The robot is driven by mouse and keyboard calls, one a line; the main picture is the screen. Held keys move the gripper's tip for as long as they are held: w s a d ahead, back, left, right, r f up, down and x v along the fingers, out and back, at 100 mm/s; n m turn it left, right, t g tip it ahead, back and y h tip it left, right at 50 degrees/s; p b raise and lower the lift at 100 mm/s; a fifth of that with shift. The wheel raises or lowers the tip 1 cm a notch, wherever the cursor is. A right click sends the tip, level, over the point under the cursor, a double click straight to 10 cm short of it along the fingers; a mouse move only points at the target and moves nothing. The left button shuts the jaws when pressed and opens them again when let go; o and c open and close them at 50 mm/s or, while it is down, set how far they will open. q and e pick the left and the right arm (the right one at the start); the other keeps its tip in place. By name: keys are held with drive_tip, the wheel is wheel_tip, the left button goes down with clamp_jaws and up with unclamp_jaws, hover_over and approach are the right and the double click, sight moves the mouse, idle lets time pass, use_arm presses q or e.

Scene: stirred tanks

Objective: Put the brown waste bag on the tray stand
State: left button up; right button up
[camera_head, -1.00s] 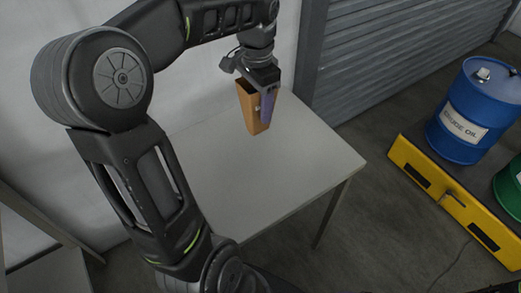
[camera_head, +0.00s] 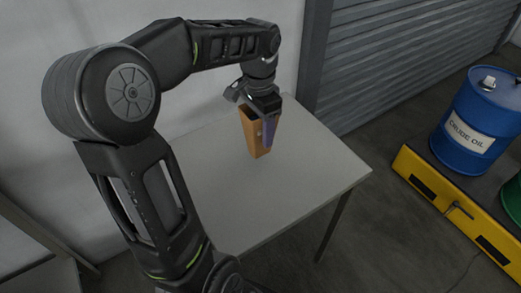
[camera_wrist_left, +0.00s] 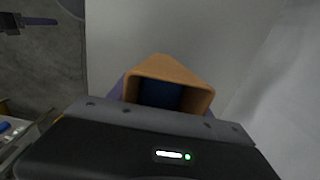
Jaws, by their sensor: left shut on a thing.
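The brown waste bag (camera_head: 250,132) is an upright, open-topped, tapered orange-brown bag over the back part of a white table (camera_head: 240,200). I cannot tell whether its bottom touches the tabletop, or whether this table is the tray stand. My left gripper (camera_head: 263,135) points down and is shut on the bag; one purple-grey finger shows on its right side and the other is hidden. In the left wrist view the bag's rim (camera_wrist_left: 170,68) and dark inside show just beyond the gripper body. My right gripper is not in view.
The tabletop around the bag is clear. A wall stands behind it, with a grey roller shutter (camera_head: 400,60) at the back right. A blue crude oil drum (camera_head: 475,120) stands at the right behind a yellow barrier (camera_head: 455,210).

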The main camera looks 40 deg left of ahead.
sight(259, 148)
use_arm(q)
drive_tip(key=shift+f, duration=1.7)
wheel_tip(259, 148, down, 4)
drive_tip(key=shift+r, duration=0.2)
drive_tip(key=shift+f, duration=0.15)
drive_tip(key=shift+f, duration=0.15)
drive_tip(key=o, duration=1.3)
